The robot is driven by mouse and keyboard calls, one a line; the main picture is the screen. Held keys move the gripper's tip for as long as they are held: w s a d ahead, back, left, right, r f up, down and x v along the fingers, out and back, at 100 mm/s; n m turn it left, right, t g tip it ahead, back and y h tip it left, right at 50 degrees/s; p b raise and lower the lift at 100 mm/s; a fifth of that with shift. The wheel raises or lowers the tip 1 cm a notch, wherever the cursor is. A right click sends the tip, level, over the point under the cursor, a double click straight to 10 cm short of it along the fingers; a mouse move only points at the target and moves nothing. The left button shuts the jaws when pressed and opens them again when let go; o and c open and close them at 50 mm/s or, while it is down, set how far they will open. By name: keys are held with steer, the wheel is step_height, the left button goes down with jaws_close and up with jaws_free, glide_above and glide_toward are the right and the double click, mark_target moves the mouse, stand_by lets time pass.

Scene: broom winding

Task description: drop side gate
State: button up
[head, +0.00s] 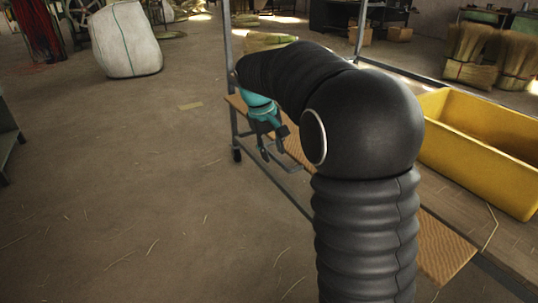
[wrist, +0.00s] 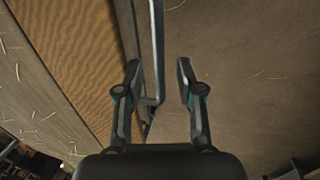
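My gripper (head: 272,152) hangs at the near long side of a cart and is open. In the wrist view its two fingers (wrist: 158,68) stand apart, with a thin grey metal bar (wrist: 153,40) showing between them. The bar bends at its lower end; neither finger clearly touches it, and I cannot tell how deep it lies between them. A wood-grained panel (wrist: 75,50) runs along the left of the wrist view; it shows at the cart's side in the head view (head: 449,247). I cannot tell which parts form the side gate. My arm hides much of that side.
The cart has an upright post (head: 229,60) and carries a yellow bin (head: 475,165). A white sack (head: 126,40) stands on the floor at the upper left. Broom bundles (head: 475,55) stand at the back right. The floor left of the cart is mostly clear, with scattered straw.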

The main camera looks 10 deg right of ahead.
steer(key=shift+d+f, duration=0.1)
steer(key=shift+f, duration=0.4)
jaws_close()
steer(key=shift+r, duration=0.1)
